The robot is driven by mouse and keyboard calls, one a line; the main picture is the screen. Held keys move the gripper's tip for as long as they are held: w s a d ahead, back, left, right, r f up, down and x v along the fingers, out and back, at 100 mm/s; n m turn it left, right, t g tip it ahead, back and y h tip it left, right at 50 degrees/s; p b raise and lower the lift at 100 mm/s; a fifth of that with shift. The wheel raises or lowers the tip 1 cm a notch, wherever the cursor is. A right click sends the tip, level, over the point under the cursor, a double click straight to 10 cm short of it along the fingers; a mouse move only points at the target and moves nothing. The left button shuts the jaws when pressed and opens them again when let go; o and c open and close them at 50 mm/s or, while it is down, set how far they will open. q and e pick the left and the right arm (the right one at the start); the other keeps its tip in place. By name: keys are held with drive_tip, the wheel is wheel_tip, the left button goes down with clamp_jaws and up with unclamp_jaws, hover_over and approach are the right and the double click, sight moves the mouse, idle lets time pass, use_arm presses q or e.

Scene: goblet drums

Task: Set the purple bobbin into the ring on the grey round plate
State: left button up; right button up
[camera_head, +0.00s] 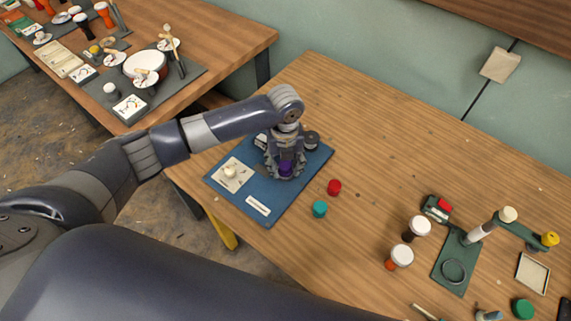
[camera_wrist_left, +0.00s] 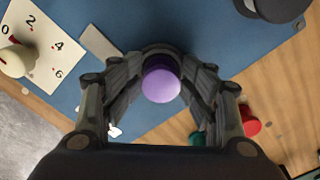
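The purple bobbin (camera_head: 286,168) is at my left gripper (camera_head: 284,173), over the blue mat (camera_head: 228,207). In the left wrist view the purple bobbin (camera_wrist_left: 161,84) sits between the fingertips of the left gripper (camera_wrist_left: 161,66), which close in on it from both sides. A dark curved edge (camera_wrist_left: 160,47) shows just beyond the bobbin; I cannot tell whether it belongs to the grey round plate or its ring. The gripper hides what lies under the bobbin. My right gripper is not in view.
A dark round object (camera_head: 311,138) stands at the mat's back right. A white card (camera_head: 240,183) with a cream knob lies on the mat's left. Red (camera_head: 334,187) and teal (camera_head: 320,209) pieces stand right of the mat. The table's middle is clear; drums and tools stand farther right.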

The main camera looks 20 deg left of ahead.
sight(285, 165)
use_arm(q)
wheel_tip(285, 165, up, 13)
drive_tip(key=b, duration=0.1)
idle(0.3)
idle(0.4)
